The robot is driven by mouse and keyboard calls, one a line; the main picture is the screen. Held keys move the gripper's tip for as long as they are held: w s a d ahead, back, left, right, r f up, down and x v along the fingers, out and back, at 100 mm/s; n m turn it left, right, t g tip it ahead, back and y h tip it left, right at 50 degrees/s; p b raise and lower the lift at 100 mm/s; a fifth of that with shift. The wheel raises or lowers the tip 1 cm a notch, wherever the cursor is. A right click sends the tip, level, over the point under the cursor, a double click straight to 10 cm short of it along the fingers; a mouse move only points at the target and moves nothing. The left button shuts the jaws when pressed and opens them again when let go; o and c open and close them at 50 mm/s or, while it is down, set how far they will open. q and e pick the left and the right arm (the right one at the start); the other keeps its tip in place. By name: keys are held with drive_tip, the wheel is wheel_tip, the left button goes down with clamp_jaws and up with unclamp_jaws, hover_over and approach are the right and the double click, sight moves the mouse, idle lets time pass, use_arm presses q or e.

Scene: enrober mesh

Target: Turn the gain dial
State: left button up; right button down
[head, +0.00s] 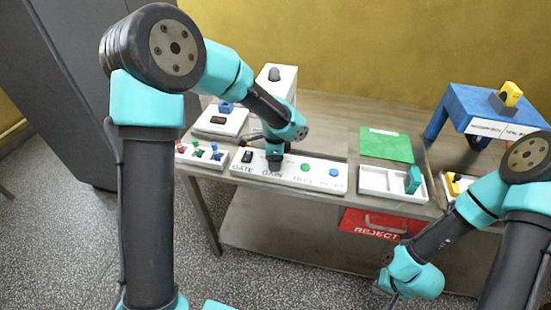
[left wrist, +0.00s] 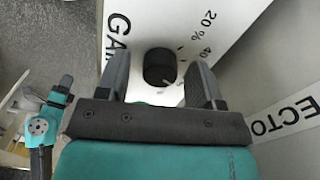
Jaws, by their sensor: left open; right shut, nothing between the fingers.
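The gain dial (left wrist: 159,67) is a black round knob on a white panel, seen in the left wrist view beside printed letters of GAIN and marks for 20 % and 40. My left gripper (left wrist: 160,61) is open, with one finger on each side of the dial and visible gaps to it. In the head view the left gripper (head: 272,152) is over the panel (head: 318,183) above the GAIN label, and mostly hides the dial. My right gripper (head: 392,292) hangs low in front of the table at the right, shut and empty.
The panel also carries a black GATE switch (head: 247,156), a green button (head: 305,167) and a blue button (head: 333,173). Small coloured switches (head: 197,152) stand to its left. A white tray (head: 372,180) and green mat (head: 387,145) lie right. A red REJECT bin (head: 380,222) hangs below.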

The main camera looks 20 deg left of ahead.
use_arm(q)
drive_tip(key=c, duration=0.9)
drive_tip(key=shift+n, duration=0.4)
drive_tip(key=n, duration=0.3)
drive_tip(key=shift+n, duration=2)
drive_tip(key=o, duration=0.9)
